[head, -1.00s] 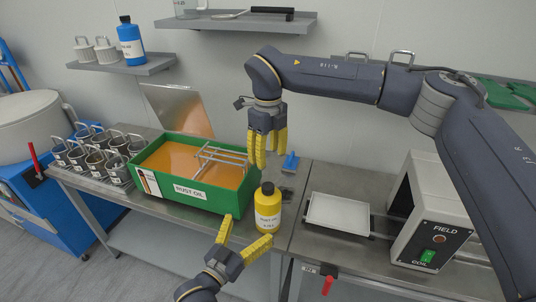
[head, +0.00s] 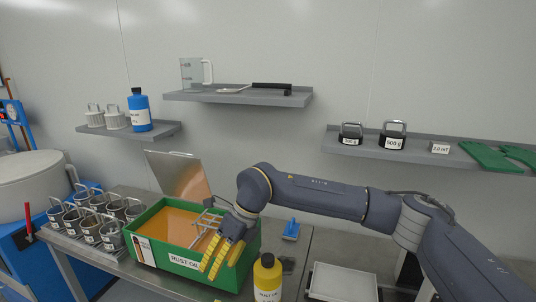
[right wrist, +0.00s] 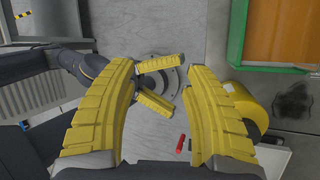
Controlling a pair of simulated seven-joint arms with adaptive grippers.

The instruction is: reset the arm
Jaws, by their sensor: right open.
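My right gripper (head: 222,256) hangs with its yellow fingers in front of the right part of the green rust-oil tray in the head view. In the right wrist view its two fingers (right wrist: 160,125) are spread wide with nothing between them. My left gripper (right wrist: 157,84) shows below it in the right wrist view, its yellow fingers apart and empty. The left gripper is outside the head view. My right arm reaches in from the right, bent at the elbow.
The green tray (head: 185,262) holds orange oil and a wire rack (head: 207,226). A yellow bottle (head: 267,280) stands close to the right gripper. Several metal cups (head: 92,228) stand left. A white tray (head: 343,282) lies right. Shelves (head: 240,97) line the wall.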

